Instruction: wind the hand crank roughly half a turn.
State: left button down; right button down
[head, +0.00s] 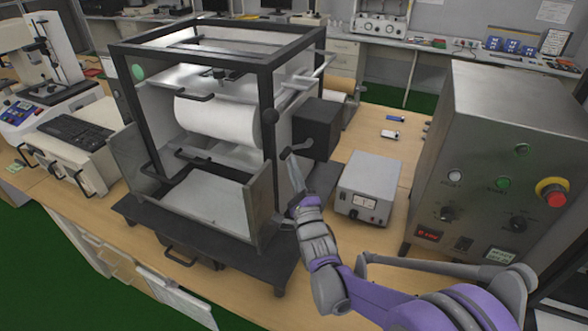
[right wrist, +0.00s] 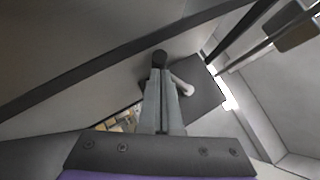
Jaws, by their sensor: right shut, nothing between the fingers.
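The machine is a black-framed box (head: 270,170) with a white roller (head: 217,120) inside, standing on the bench. A dark box (head: 317,130) is fixed to its right side. The hand crank (head: 298,147) is a short grey arm in front of that dark box, with a rounded end at its lower left. My right gripper (head: 292,167) is shut and empty, pointing up just below the crank. In the right wrist view, the shut fingers (right wrist: 160,76) end at a dark round knob (right wrist: 160,57); whether they touch it I cannot tell. My left gripper is not in view.
A small grey meter box (head: 368,187) stands right of my right gripper. A large steel cabinet (head: 490,150) with a red button stands further right. Small items (head: 391,134) lie behind the meter box. A keyboard (head: 75,130) and another device are at the left.

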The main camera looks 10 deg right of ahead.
jog(key=m+h, duration=0.1)
jog(key=a+m+t+h+b, duration=0.1)
jog(key=m, duration=0.1)
jog(key=r+m+t+b, duration=0.1)
jog(key=shift+w+a+h, duration=0.15)
jog(key=shift+w+h, duration=0.25)
dwell(0.6)
